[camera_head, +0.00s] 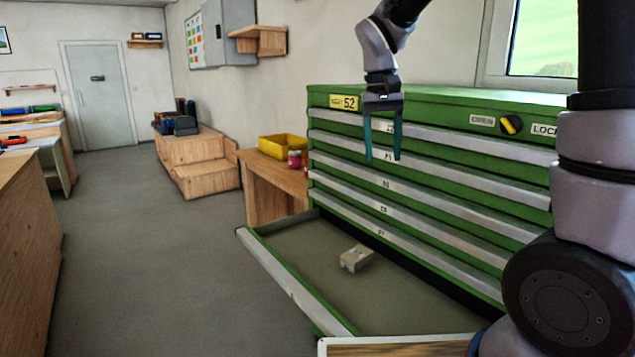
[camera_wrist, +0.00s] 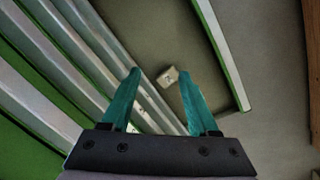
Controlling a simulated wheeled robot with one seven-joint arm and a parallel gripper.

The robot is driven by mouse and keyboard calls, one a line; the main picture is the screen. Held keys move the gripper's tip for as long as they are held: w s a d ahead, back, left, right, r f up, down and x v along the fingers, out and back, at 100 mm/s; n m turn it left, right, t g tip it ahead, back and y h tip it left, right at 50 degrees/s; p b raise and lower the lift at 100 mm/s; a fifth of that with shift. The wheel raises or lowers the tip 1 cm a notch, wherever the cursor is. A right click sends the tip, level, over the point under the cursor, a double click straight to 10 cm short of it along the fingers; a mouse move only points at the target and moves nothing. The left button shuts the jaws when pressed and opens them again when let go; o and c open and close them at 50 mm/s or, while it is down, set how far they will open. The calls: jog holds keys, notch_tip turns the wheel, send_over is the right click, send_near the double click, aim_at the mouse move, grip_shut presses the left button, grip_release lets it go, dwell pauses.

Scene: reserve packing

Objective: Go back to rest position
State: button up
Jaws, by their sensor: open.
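My gripper (camera_head: 383,157) hangs pointing down in front of the green drawer cabinet (camera_head: 325,97), above the open bottom drawer. Its two teal fingers are spread apart with nothing between them. In the wrist view the gripper (camera_wrist: 160,80) is also open and empty. A small pale block-like object (camera_head: 355,258) lies on the floor of the open drawer (camera_head: 290,290). It also shows in the wrist view (camera_wrist: 168,77), well below the fingertips and apart from them.
The upper drawers are shut. A wooden bench (camera_head: 270,180) with a yellow bin (camera_head: 283,146) and red jars stands left of the cabinet. Wooden steps (camera_head: 208,178) stand farther back. A wooden counter (camera_head: 25,240) is at the left edge. The grey floor (camera_head: 150,260) between is clear.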

jog(key=s+d+r+m+t+y, duration=0.3)
jog(key=s+d+r+t, duration=0.4)
jog(key=s+d, duration=0.3)
jog(key=s+r, duration=0.1)
jog(key=s, duration=0.2)
jog(key=shift+s+d+r+m+t, duration=0.25)
jog(key=shift+d+r+m+t, duration=0.05)
jog(key=shift+r, duration=0.05)
